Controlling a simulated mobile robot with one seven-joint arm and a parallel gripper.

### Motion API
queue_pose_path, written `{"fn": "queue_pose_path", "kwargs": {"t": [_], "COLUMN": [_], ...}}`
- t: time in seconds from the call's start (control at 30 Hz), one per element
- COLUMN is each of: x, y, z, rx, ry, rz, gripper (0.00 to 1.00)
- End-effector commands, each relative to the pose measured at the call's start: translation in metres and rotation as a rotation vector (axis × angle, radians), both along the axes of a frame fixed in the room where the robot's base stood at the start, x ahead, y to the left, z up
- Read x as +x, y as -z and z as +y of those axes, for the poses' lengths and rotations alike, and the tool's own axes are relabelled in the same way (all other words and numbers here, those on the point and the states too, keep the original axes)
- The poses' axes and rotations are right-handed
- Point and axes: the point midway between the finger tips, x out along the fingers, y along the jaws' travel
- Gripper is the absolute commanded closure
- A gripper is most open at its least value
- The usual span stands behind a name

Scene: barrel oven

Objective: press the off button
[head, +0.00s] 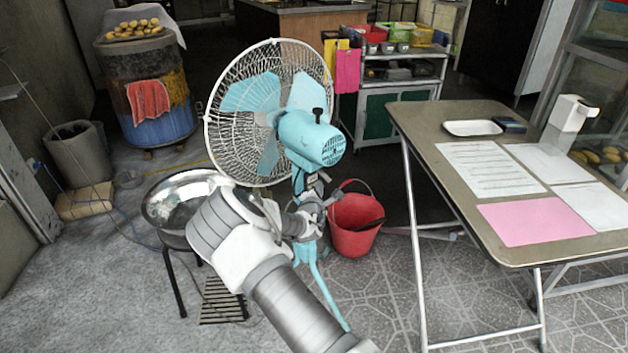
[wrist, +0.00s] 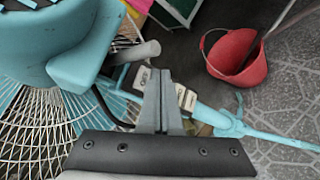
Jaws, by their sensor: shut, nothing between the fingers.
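A turquoise fan (head: 318,140) with a white wire guard stands in the middle of the head view. Its motor housing (wrist: 85,45) fills the upper left of the wrist view. Below the housing, the fan's control panel carries a row of pale buttons. The off button (wrist: 142,78), marked OFF, shows just left of my fingertips. Other pale buttons (wrist: 188,98) show on their right. My gripper (wrist: 160,74) is shut and empty, its tips over the button row. I cannot tell whether they touch a button. In the head view my gripper (head: 318,204) is in front of the fan's stand.
A red bucket (head: 354,238) stands on the floor right of the fan; it also shows in the wrist view (wrist: 240,58). A metal bowl (head: 170,205) on a stool is at the left. A table (head: 425,130) with papers stands at the right. Tiled floor in front is mostly clear.

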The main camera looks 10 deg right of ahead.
Motion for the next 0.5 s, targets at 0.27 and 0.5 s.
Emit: {"fn": "queue_pose_path", "kwargs": {"t": [0.27,0.5], "x": [-0.009,-0.031], "y": [-0.001,-0.001], "z": [-0.006,-0.017], "rx": [-0.002,-0.001], "ry": [0.002,0.002], "rz": [0.003,0.002], "gripper": [1.00,1.00]}}
